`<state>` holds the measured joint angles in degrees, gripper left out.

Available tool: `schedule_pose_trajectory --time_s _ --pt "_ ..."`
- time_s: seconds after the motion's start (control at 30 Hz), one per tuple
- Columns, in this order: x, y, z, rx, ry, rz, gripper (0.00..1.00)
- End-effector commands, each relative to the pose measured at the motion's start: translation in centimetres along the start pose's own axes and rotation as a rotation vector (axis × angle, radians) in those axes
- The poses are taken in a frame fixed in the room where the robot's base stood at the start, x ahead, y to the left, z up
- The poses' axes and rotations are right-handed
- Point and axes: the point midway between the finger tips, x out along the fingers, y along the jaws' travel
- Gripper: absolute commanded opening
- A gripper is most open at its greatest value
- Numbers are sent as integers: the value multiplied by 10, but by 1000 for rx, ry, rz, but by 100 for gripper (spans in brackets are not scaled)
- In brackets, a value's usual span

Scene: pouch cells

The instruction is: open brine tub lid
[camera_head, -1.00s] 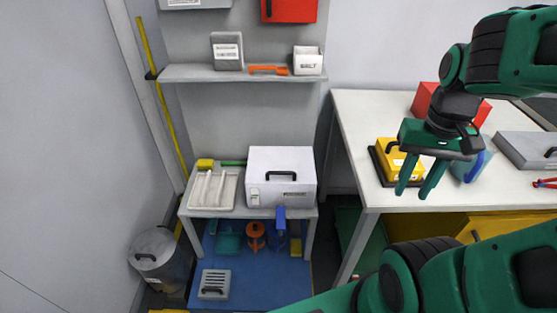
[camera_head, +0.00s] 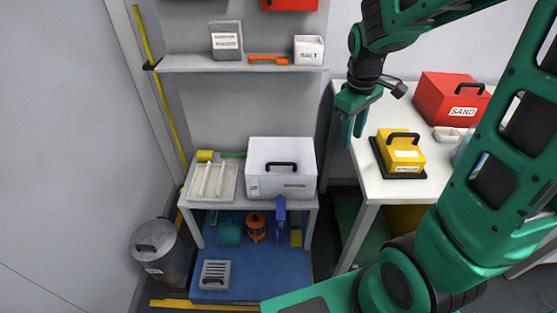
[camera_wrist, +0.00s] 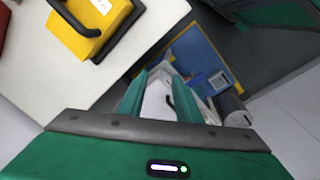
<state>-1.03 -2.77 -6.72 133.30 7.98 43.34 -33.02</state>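A white box-like tub (camera_head: 281,186) with a black handle on its lid stands on the small low table; its front label is too small to read. Its lid (camera_head: 265,153) lies flat on top. The white tub also shows in the wrist view (camera_wrist: 157,103), beyond and between the fingers. My gripper (camera_head: 353,132) is in the air to the right of the tub and above it, near the left edge of the large table. In the wrist view my gripper (camera_wrist: 160,82) has its two green fingers apart with nothing held.
A white tray (camera_head: 213,181) sits left of the tub. A shelf (camera_head: 238,68) with a salt box (camera_head: 309,50) is above. A yellow box (camera_head: 401,149) and red sand box (camera_head: 449,98) stand on the large table (camera_head: 372,182). A lidded grey bin (camera_head: 160,254) stands on the floor.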

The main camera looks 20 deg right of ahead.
Motion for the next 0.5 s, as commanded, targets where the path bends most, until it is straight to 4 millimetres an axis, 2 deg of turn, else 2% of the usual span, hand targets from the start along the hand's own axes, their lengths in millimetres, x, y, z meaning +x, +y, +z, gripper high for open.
schedule_pose_trajectory --time_s 0.03,0.2,0.3,0.4,0.5 --pt "12 -7 -26 -104 4 4 31" --pt "50 -35 -105 -439 44 25 31" --pt "72 -56 -142 -606 66 35 31" --pt "89 -75 -170 -734 86 42 31" --pt "101 -89 -187 -819 100 46 31"
